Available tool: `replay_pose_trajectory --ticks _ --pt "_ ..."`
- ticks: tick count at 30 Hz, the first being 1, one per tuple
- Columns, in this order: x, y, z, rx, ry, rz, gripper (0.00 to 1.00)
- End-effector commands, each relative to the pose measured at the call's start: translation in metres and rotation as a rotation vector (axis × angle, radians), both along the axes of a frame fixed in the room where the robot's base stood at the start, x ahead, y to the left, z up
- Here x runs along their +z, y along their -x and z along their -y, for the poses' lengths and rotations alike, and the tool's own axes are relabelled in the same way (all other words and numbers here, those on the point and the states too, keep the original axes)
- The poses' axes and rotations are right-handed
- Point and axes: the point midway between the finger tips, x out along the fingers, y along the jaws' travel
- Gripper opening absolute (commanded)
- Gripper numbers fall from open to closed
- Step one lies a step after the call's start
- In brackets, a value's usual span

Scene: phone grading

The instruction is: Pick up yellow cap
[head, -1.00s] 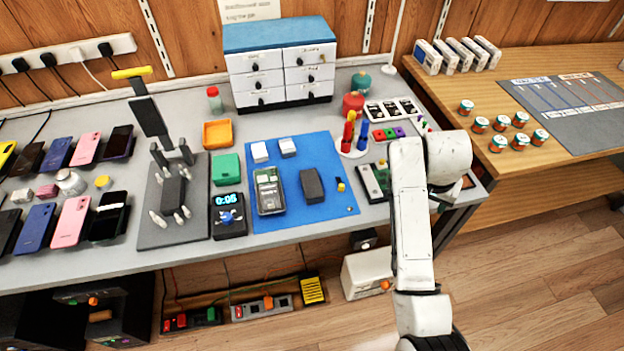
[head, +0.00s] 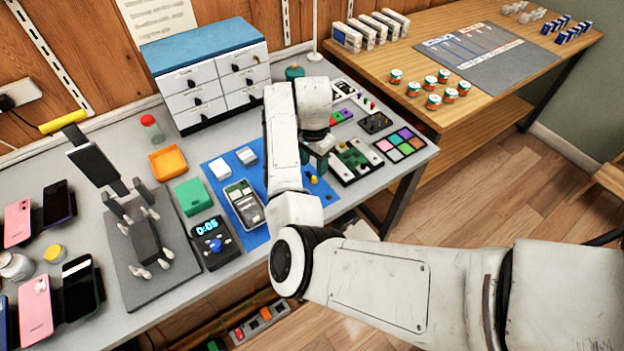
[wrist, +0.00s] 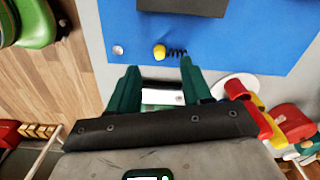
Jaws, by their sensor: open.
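A small yellow cap-like piece (wrist: 159,52) lies on the blue mat (wrist: 225,40) in the wrist view, with a dark coil beside it. In the head view a small yellow piece (head: 313,180) shows just below my gripper. My gripper (wrist: 158,82) has its two green fingers apart, with nothing held between them. The yellow piece is beyond the gap between the fingertips, not touching them. Another round yellow cap-like thing (head: 54,253) lies on the bench at the left, near the phones. Which of the two is the task's cap I cannot tell.
A phone (head: 244,203) lies on the mat left of my arm. A red and yellow thing (wrist: 265,120) stands near the right finger in the wrist view. A green board (head: 353,162) lies right of my gripper. A drawer cabinet (head: 207,80) stands behind.

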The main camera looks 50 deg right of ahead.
Motion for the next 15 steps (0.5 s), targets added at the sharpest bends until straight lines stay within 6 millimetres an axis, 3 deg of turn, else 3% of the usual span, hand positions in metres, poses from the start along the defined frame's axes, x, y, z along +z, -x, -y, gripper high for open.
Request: replay_pose_trajectory --ticks 5,15 --pt "-0.012 0.0 0.0 0.001 -0.001 -0.001 0.49" --pt "-0.054 0.0 0.001 0.0 0.0 0.0 0.49"
